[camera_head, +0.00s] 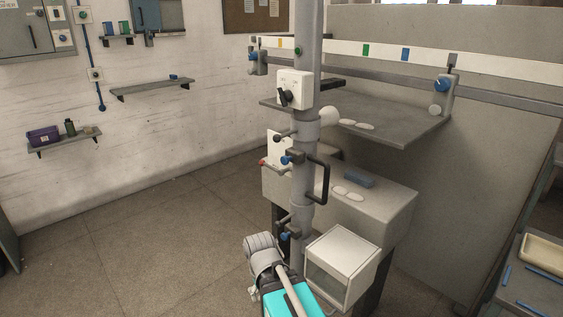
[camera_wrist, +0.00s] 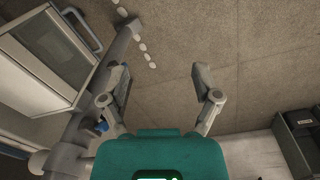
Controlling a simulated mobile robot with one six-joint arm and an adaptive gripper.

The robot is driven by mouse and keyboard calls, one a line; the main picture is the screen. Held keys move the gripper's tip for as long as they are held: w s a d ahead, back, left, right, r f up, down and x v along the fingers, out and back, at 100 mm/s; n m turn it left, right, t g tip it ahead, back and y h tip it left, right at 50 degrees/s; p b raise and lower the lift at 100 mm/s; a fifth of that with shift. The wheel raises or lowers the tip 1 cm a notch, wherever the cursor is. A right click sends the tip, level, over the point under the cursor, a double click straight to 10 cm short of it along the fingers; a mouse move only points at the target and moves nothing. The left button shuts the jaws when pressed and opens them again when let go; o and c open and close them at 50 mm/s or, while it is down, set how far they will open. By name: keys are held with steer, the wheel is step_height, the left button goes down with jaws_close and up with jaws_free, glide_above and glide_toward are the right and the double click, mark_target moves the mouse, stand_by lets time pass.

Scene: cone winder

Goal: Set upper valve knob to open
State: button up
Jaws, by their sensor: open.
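A grey vertical pipe (camera_head: 304,185) carries two small valves, one above the other. The upper valve has a blue knob (camera_head: 286,160) on its left side. The lower valve has a similar blue knob (camera_head: 284,236). I cannot tell either knob's setting. My gripper (camera_wrist: 162,74) is open and empty in the wrist view, with bare floor between its fingers. A blue knob (camera_wrist: 101,127) shows just left of the left finger, partly hidden. I cannot tell which valve it belongs to. The fingers do not show clearly in the head view.
A black handle (camera_head: 321,180) juts from the pipe's right side. A white box with a dark knob (camera_head: 295,90) is fixed higher up. A white cabinet (camera_head: 342,262) stands beside the pipe's foot. A grey bench (camera_head: 390,208) lies behind. Open floor (camera_head: 150,235) extends left.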

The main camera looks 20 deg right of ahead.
steer(key=w+d+r+n+t+h+p, duration=0.1)
steer(key=w+d+r+n+h+p, duration=0.1)
steer(key=w+d+r+n+h, duration=0.5)
steer(key=n+t+h+p, duration=0.55)
steer(key=n+h, duration=0.35)
steer(key=n, duration=0.3)
glide_toward(284, 161)
steer(key=v, duration=0.3)
steer(key=shift+s+a+f+b, duration=0.1)
steer(key=shift+a+b, duration=0.05)
steer(key=shift+b, duration=0.25)
steer(key=x, duration=1.3)
steer(key=shift+w+d, duration=0.25)
steer(key=shift+d, duration=0.1)
steer(key=shift+s, duration=0.1)
jaws_close()
